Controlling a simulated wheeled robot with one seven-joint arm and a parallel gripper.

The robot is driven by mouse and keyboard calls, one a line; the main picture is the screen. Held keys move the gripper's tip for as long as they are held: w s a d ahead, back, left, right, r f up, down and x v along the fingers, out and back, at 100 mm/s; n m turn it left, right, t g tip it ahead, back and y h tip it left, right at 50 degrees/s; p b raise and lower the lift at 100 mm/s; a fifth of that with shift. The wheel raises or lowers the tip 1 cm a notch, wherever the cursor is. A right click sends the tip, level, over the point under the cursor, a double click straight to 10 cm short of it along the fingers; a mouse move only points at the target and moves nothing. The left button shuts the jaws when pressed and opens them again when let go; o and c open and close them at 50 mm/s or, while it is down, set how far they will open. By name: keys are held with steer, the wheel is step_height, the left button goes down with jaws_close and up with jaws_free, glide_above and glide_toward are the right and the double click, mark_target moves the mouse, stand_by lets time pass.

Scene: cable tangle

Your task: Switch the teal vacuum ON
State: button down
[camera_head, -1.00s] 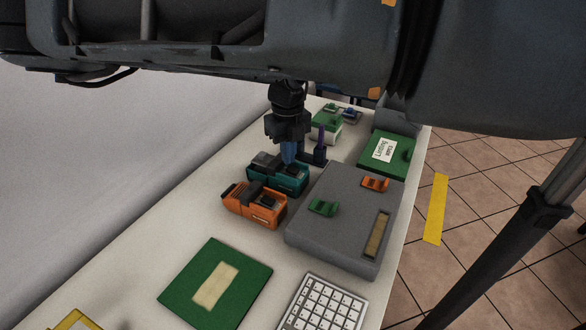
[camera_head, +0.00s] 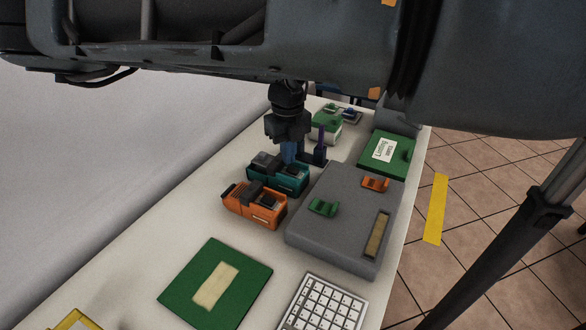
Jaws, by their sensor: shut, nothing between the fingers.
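The teal vacuum (camera_head: 291,184), a small teal and dark grey device, sits on the white table beyond an orange device of the same shape. My gripper (camera_head: 289,158) points down just behind the teal vacuum's far edge, its blue fingers together and empty. The fingertips are partly hidden behind the vacuum, so I cannot tell whether they touch it. A dark switch-like part shows on the vacuum's top right. I cannot tell its position.
The orange device (camera_head: 255,207) stands close in front. A grey box (camera_head: 335,238) with green and orange clips is at right. A dark stand with a purple post (camera_head: 320,147) is just right of my gripper. A green book (camera_head: 378,165), a green board (camera_head: 190,294) and a keypad (camera_head: 324,306) lie around.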

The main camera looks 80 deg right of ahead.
mark_target(289, 167)
steer(key=shift+f+b, duration=0.45)
steer(key=shift+f, duration=0.5)
stand_by(0.6)
steer(key=shift+r, duration=0.15)
step_height(289, 167, up, 7)
steer(key=p, duration=0.6)
stand_by(0.7)
